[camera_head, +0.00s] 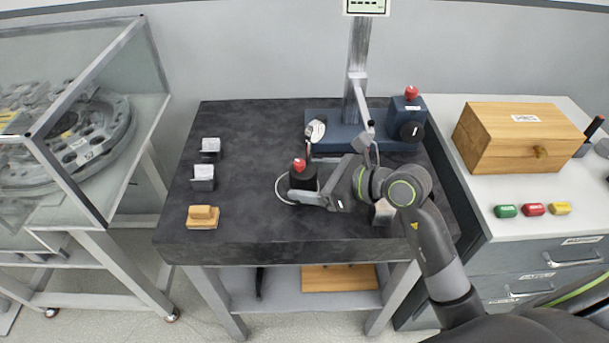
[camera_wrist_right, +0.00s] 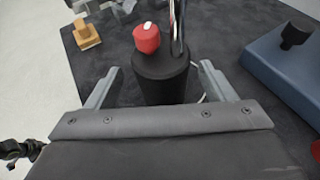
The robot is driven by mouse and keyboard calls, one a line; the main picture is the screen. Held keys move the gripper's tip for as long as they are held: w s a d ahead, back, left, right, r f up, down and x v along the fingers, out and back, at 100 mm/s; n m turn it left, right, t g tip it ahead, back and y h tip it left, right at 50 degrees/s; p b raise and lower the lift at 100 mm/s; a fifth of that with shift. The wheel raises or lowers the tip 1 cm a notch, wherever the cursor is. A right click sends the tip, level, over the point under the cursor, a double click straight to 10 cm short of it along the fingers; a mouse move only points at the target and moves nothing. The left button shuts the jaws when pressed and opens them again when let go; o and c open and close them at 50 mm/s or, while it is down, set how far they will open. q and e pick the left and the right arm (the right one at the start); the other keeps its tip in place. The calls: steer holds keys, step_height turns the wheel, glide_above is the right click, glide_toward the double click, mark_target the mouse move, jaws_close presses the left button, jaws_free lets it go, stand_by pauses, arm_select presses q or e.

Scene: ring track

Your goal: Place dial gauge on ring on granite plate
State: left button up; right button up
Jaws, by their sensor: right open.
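The dial gauge seems to be the unit with a black cylindrical base (camera_head: 302,179), a red knob, a thin upright rod and a round white dial (camera_head: 316,130). It stands upright on the dark granite plate (camera_head: 245,215). My right gripper (camera_head: 306,193) is open around the base. In the right wrist view the black base (camera_wrist_right: 162,78) stands between the spread fingers (camera_wrist_right: 158,82), with gaps at both sides. A thin pale curved line (camera_head: 280,190) shows left of the base; I cannot tell whether it is the ring. My left gripper is not in view.
A blue stand base (camera_head: 340,143) with a column stands at the plate's back, beside a dark block (camera_head: 406,118) with a red knob. Grey blocks (camera_head: 203,178) and a wooden block (camera_head: 202,217) line the left. A wooden box (camera_head: 515,140) stands on the right counter. The plate's centre-left is clear.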

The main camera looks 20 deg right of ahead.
mark_target(296, 175)
steer(key=x, duration=0.4)
steer(key=shift+w+r, duration=0.2)
steer(key=c, duration=1.4)
